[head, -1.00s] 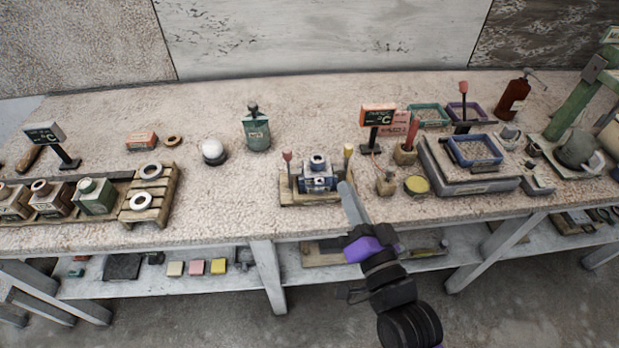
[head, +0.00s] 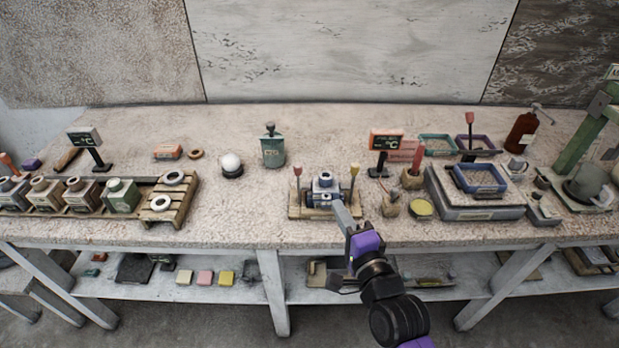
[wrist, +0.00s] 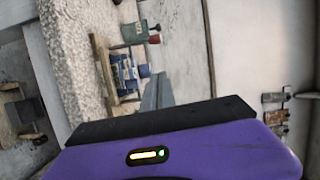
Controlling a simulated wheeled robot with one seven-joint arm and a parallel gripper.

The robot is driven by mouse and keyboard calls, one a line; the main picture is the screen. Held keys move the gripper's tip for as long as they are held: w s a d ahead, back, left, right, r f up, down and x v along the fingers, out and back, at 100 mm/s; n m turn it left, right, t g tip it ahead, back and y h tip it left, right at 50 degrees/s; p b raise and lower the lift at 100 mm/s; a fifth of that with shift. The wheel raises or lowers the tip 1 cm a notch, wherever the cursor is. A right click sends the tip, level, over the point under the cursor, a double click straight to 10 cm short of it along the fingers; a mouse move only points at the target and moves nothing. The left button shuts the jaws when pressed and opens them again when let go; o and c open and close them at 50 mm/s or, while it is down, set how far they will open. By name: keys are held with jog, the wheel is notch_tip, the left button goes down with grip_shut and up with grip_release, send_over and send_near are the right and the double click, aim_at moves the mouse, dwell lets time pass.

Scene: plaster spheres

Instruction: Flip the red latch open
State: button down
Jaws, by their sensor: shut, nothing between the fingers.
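A red-tipped upright lever (head: 297,172), which looks like the red latch, stands at the left end of a wooden base (head: 296,212) near the bench's front edge. A blue-grey block (head: 324,190) sits mid-base, with a yellow-tipped lever (head: 354,172) at the right. My gripper (head: 340,207) is shut and empty at the base's front right, right of the red latch and apart from it. In the wrist view the gripper (wrist: 160,88) points at the block (wrist: 124,72); a red tip (wrist: 155,39), likely the latch's, shows beyond. Whether the gripper touches the base is unclear.
A white sphere (head: 232,163) and a green bottle (head: 273,148) stand left and behind. A sign (head: 385,142), small pots and a blue tray (head: 479,180) crowd the right. The bench (head: 240,215) is clear just left of the base.

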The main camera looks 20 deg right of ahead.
jog(key=w+a+p, duration=0.1)
jog(key=w+a, duration=0.1)
jog(key=w, duration=1.1)
jog(key=shift+a+f, duration=0.2)
jog(key=shift+a, duration=0.2)
jog(key=shift+a, duration=0.1)
jog(key=w+a+f+n+g+h+b, duration=0.1)
jog(key=w+a+n+g+b, duration=0.1)
jog(key=a+n+b, duration=0.4)
jog(key=shift+w+a+n+b, duration=0.2)
jog(key=shift+a+n+b, duration=0.2)
jog(key=shift+a, duration=0.5)
dwell(0.4)
